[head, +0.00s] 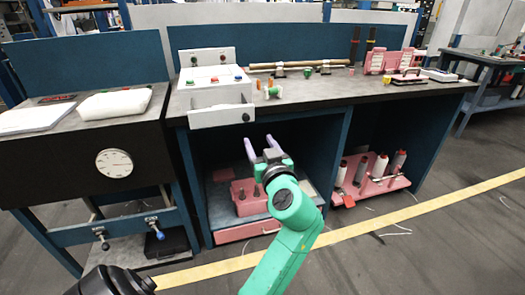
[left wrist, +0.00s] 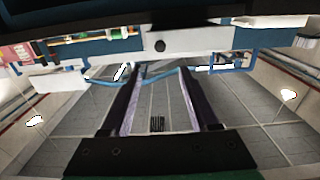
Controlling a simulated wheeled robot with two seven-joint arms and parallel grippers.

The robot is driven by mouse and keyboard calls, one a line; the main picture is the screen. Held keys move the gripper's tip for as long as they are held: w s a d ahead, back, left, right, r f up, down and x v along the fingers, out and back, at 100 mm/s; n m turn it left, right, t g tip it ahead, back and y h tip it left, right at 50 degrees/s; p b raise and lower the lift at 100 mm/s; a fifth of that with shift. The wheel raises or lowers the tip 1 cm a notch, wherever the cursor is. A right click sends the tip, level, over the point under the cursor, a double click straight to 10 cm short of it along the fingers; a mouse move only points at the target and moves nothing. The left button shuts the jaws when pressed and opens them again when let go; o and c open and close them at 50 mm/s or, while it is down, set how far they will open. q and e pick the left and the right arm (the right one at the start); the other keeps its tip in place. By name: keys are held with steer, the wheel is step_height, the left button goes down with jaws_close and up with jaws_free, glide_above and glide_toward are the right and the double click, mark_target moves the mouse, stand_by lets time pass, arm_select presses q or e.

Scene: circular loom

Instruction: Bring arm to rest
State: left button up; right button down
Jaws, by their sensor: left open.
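My left gripper (head: 262,148) is at the end of a green arm, in front of the open bay under the workbench. Its two pale purple fingers stand apart, with nothing between them. In the left wrist view the gripper (left wrist: 160,98) is also spread and empty, with floor or ceiling panels seen through the gap. My right gripper is in neither view.
The workbench (head: 345,89) carries a white control box (head: 215,92) with a protruding drawer front (head: 221,116). Below stand a pink crate (head: 243,206) and a pink rack (head: 372,186) with thread spools. A side table with a dial (head: 114,163) is at left.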

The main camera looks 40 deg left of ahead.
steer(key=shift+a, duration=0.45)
